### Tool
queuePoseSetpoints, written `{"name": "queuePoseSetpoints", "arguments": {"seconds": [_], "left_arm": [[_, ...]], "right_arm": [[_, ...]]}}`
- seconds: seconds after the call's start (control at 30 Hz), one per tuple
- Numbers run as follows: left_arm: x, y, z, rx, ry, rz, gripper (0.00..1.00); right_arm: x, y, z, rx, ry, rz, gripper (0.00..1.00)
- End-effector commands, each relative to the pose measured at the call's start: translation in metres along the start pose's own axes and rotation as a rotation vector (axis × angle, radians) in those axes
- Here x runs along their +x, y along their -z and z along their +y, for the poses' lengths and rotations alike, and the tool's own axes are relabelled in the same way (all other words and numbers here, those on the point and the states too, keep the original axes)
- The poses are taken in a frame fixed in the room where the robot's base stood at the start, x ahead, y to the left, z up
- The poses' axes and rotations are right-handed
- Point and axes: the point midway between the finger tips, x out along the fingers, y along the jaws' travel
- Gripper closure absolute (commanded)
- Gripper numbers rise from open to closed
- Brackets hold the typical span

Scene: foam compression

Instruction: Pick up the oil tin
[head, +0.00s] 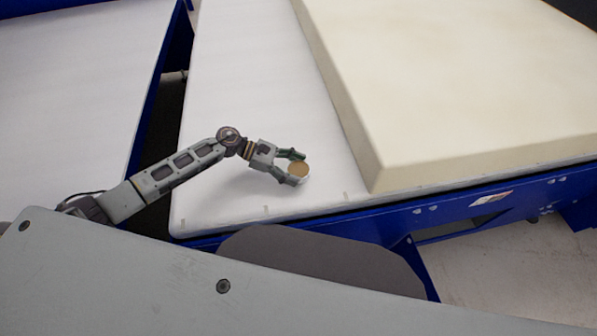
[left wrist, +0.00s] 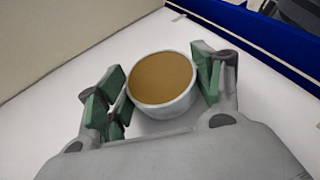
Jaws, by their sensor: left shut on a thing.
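The oil tin (head: 299,170) is a small round white tin with a tan-brown top, on the white table surface (head: 240,90) left of the foam block. In the left wrist view the tin (left wrist: 163,80) sits between the green finger pads, its brown top facing the camera. My left gripper (head: 293,168) is shut on the tin, with one finger on each side of it; the fingers also show in the left wrist view (left wrist: 160,92). I cannot tell whether the tin touches the table. My right gripper is not in view.
A thick cream foam block (head: 450,75) lies right of the tin, with a gap between. A blue frame rail (head: 440,215) runs along the table's near edge. A second white table (head: 75,85) stands at the left across a dark gap. The white surface behind the gripper is clear.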

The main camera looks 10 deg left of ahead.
Motion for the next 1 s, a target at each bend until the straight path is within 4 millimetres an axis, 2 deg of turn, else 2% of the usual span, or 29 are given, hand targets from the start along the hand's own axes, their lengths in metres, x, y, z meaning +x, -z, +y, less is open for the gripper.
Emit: {"name": "queuePoseSetpoints", "arguments": {"seconds": [0.03,0.1,0.13,0.47,0.73,0.9,1.0], "left_arm": [[0.000,0.000,0.000,0.000,0.000,0.000,0.58],[0.000,0.000,0.000,0.000,0.000,0.000,0.68],[0.000,-0.001,0.000,0.001,-0.001,-0.001,0.69],[-0.001,-0.002,0.001,0.001,-0.001,-0.001,0.69],[-0.007,-0.017,0.001,0.004,-0.001,-0.001,0.69],[-0.015,-0.035,0.001,0.006,-0.001,-0.001,0.69],[-0.031,-0.023,0.000,0.000,-0.001,0.003,0.69]], "right_arm": [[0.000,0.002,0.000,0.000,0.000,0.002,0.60],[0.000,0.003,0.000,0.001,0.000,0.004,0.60],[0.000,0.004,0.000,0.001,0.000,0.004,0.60],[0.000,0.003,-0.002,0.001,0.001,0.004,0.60],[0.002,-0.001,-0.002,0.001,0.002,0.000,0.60],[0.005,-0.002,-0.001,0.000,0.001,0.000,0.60],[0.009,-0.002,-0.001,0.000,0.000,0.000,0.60]]}}
